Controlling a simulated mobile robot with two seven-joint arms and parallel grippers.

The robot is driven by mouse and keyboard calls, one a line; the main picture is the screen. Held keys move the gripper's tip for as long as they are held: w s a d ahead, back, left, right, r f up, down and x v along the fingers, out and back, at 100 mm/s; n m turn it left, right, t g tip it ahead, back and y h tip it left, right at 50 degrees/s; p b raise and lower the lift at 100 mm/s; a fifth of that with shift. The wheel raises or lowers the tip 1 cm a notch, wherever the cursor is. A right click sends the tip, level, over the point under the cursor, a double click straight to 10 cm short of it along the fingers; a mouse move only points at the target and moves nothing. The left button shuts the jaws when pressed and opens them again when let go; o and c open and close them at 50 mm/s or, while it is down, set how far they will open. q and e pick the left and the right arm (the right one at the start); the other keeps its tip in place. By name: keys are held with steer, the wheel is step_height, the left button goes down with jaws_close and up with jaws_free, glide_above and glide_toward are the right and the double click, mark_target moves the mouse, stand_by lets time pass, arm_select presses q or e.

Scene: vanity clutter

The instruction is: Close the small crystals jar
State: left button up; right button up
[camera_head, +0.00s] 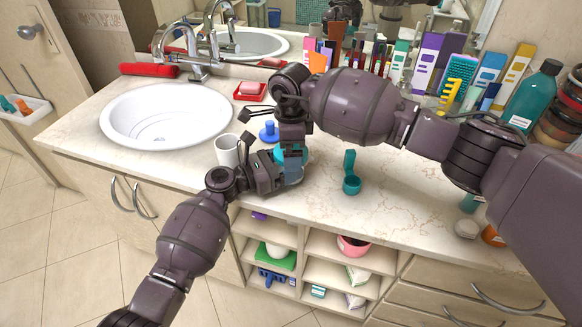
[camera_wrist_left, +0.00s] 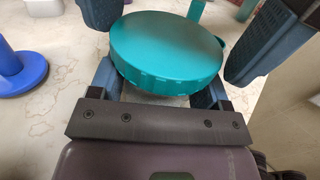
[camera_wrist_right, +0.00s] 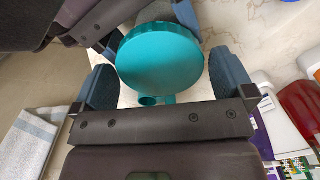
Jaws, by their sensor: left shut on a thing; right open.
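The small crystals jar (camera_head: 292,172) stands on the counter, mostly hidden behind my grippers. Its round teal lid shows from above in the left wrist view (camera_wrist_left: 167,48) and the right wrist view (camera_wrist_right: 160,60). The lid is over the jar; I cannot tell whether it is fully seated. My left gripper (camera_head: 282,175) is shut on the jar's body from the front left, its fingers below the lid. My right gripper (camera_head: 291,152) points down from above. Its fingers are open, one on each side of the lid, with gaps visible in the right wrist view.
A teal scoop (camera_head: 351,184) stands right of the jar. A white mug (camera_head: 227,150) and a blue stoppered item (camera_head: 269,132) are close on the left. The sink (camera_head: 165,115) is further left. Boxes, combs and a teal bottle (camera_head: 534,98) line the back right.

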steer(key=shift+f, duration=0.1)
steer(key=c, duration=0.8)
steer(key=shift+m, duration=1.5)
steer(key=o, duration=0.8)
steer(key=shift+r, duration=2.25)
